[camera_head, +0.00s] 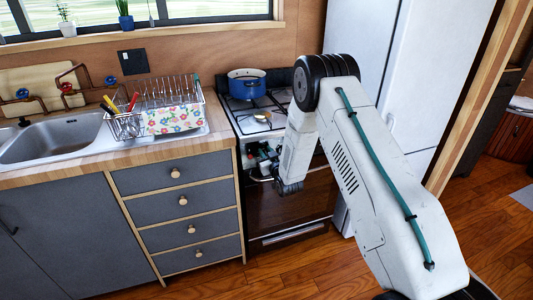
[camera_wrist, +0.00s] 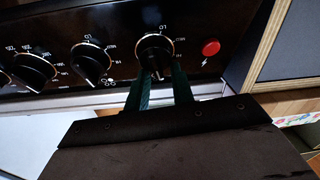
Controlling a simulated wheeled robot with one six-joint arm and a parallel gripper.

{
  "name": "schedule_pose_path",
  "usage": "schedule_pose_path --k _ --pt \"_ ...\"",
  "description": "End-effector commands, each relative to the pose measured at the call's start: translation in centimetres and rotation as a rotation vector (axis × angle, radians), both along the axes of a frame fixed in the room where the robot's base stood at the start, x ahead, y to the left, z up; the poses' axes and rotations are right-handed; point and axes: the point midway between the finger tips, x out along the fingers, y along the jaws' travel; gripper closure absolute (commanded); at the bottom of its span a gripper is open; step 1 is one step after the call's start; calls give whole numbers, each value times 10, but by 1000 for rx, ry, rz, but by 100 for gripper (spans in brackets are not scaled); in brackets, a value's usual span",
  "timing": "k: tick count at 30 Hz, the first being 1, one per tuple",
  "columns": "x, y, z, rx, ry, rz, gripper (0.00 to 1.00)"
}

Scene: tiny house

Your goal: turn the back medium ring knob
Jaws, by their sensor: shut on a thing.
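The stove's dark control panel (camera_wrist: 118,48) fills the top of the wrist view, with its lettering upside down. A row of black knobs runs along it. My gripper (camera_wrist: 160,74) has its two green fingers on either side of the knob nearest the red button, and is shut on that knob (camera_wrist: 154,46). I cannot read which ring it belongs to. A neighbouring knob (camera_wrist: 90,61) with a visible pointer stands to its left. In the head view my gripper (camera_head: 265,160) is at the stove's front, and my arm hides part of the panel.
A red button (camera_wrist: 211,47) is right of the held knob. On the stove top stand a blue pot (camera_head: 246,84) and a small item (camera_head: 262,116). Left are drawers (camera_head: 178,205) and a dish rack (camera_head: 165,105); right is a white fridge (camera_head: 420,70).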

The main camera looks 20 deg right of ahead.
Motion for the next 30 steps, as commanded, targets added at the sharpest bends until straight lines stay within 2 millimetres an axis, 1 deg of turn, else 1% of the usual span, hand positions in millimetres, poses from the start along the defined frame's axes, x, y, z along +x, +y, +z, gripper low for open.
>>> schedule_pose_path --k 1,21,30 --pt "-3 0 -6 -32 15 10 99" --pt "-6 4 -12 -624 21 206 99" --pt "-7 5 -15 -847 21 280 99"
